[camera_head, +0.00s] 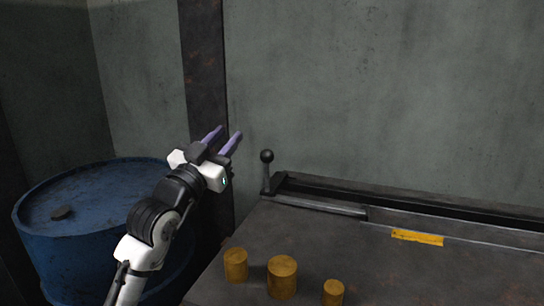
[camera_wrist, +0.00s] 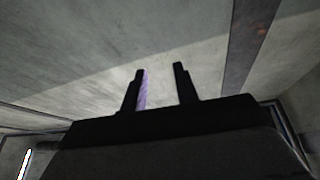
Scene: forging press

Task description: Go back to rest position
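My gripper (camera_head: 226,138) is raised in the air in the head view, left of the press table and in front of the wall. Its two purple-tipped fingers point up and to the right, with a clear gap between them. In the wrist view my gripper (camera_wrist: 160,85) also shows two fingers apart. Only bare wall shows between them, so it is open and empty. It touches nothing that I can see.
A blue barrel (camera_head: 85,205) with a small dark object on its lid stands at left, behind my arm. Brass cylinders (camera_head: 282,277) stand on the dark press table (camera_head: 400,280). A ball-topped lever (camera_head: 267,170) rises at the table's back left corner. A yellow plate (camera_head: 417,237) lies behind.

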